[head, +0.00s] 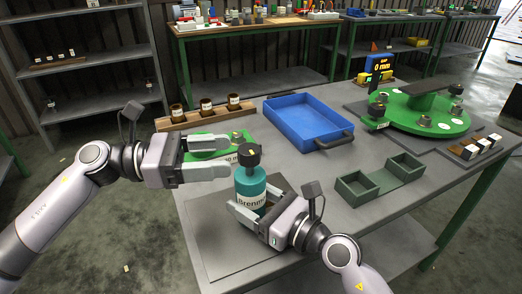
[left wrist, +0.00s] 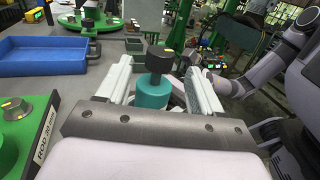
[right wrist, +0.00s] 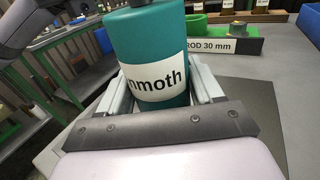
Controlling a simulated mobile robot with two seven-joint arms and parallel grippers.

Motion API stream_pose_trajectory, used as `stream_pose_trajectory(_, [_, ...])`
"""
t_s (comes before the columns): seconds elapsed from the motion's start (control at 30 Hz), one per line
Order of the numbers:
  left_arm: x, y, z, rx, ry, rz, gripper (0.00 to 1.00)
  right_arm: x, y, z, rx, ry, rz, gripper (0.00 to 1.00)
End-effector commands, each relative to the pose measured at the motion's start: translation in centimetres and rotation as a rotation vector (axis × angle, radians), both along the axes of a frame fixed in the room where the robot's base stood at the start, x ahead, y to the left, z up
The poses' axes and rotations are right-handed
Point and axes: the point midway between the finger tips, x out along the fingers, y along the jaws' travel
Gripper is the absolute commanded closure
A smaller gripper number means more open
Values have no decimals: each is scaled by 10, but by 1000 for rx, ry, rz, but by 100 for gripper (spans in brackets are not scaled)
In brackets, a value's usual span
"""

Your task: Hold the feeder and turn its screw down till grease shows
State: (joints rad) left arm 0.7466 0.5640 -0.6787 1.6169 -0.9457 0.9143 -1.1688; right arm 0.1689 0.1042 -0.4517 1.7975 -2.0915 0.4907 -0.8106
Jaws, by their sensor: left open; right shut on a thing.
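The feeder (head: 250,187) is a teal bottle with a white label, upright on a dark mat (head: 208,240) near the table's front. Its dark screw knob (head: 249,154) with a yellow mark stands on top. My right gripper (head: 254,212) is shut on the feeder's lower body; the right wrist view shows the feeder (right wrist: 158,50) between its fingers. My left gripper (head: 226,157) is open, its fingers pointing at the knob. In the left wrist view the knob (left wrist: 159,58) stands between the spread fingers. I cannot tell whether a finger touches it. No grease is visible.
A green block labelled ROD 30 mm (right wrist: 222,46) lies behind the left fingers. A blue tray (head: 306,120), a green two-part bin (head: 382,182) and a green round fixture (head: 420,110) stand to the right. A wooden rack (head: 180,120) holds brown jars at the back.

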Motion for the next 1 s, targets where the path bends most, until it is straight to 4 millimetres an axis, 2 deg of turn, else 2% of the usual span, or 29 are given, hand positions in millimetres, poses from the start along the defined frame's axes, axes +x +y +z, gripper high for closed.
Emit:
stream_pose_trajectory(0.03, [1,-12,1,-3,0,-4,34,0,0,0,1,-1,0,86])
stream_pose_trajectory(0.2, [3,-46,1,-1,-1,-3,34,0,0,0,1,-1,0,86])
stream_pose_trajectory(0.4, [5,-72,1,0,0,-2,34,0,0,0,1,-1,0,86])
stream_pose_trajectory(0.57, [6,-80,0,0,1,0,34,0,0,0,1,-1,0,86])
stream_pose_trajectory(0.8, [6,-81,0,1,1,0,34,0,0,0,1,-1,0,86])
stream_pose_trajectory(0.83, [6,-81,0,1,1,0,37,0,0,0,1,-1,0,86])
stream_pose_trajectory(0.97, [6,-80,0,1,0,0,80,0,0,0,1,-1,0,86])
stream_pose_trajectory(1.0, [6,-80,0,1,0,0,86,0,0,0,1,-1,0,86])
